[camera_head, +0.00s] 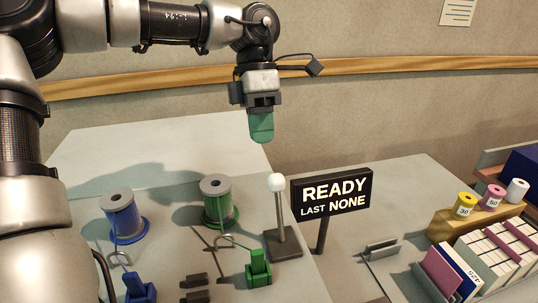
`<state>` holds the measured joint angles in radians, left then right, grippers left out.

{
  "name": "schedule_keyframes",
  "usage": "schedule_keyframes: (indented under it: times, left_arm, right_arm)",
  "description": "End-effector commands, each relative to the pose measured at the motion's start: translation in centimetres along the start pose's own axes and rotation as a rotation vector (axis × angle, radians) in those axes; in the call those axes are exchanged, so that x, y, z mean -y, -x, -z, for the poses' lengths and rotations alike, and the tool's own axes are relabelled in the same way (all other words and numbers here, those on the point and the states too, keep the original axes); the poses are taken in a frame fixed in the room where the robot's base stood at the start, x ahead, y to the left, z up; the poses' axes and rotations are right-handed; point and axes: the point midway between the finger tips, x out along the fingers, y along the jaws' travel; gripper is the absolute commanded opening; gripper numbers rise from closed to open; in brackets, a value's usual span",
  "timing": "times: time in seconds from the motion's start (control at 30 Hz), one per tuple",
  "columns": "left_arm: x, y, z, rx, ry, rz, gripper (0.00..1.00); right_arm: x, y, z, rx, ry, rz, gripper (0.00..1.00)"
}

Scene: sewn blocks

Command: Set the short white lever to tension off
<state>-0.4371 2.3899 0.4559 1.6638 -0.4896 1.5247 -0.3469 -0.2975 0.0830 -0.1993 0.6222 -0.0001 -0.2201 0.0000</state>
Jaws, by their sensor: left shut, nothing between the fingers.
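The short white lever (281,226) stands nearly upright on a dark square base, with a round white knob on top. It is at the right edge of the pale work surface. My left gripper (262,128) points down with green fingertips, which are shut and empty. In the picture it is above and slightly left of the knob, apart from it. My right gripper is not in view. A black sign (333,194) just right of the lever reads "READY LAST NONE".
A blue spool (121,216) and a green spool (217,200) stand left of the lever. A green clip-like block (258,268) and a blue one (139,289) are in front. At right are a wooden rack (476,221) with small spools and a box of cards (490,257).

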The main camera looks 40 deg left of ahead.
Motion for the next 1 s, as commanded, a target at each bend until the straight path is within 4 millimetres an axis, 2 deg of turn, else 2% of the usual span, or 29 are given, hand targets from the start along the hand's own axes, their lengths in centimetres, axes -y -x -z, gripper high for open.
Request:
schedule_keyframes:
  times: [0.17,0.3,0.5,1.0]
  left_arm:
    - [0.2,-3.5,0.1,-0.003,-0.001,0.003,0.0]
    - [2.4,-3.9,0.1,-0.002,-0.003,0.0,0.0]
    - [3.6,-4.6,0.0,-0.001,0.0,0.0,0.0]
    - [3.5,-4.6,0.4,0.001,0.001,-0.012,0.0]
  right_arm:
    - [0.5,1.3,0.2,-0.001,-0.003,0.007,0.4]
    - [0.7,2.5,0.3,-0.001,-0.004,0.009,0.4]
    - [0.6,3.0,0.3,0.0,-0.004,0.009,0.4]
    - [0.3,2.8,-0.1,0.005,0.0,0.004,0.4]
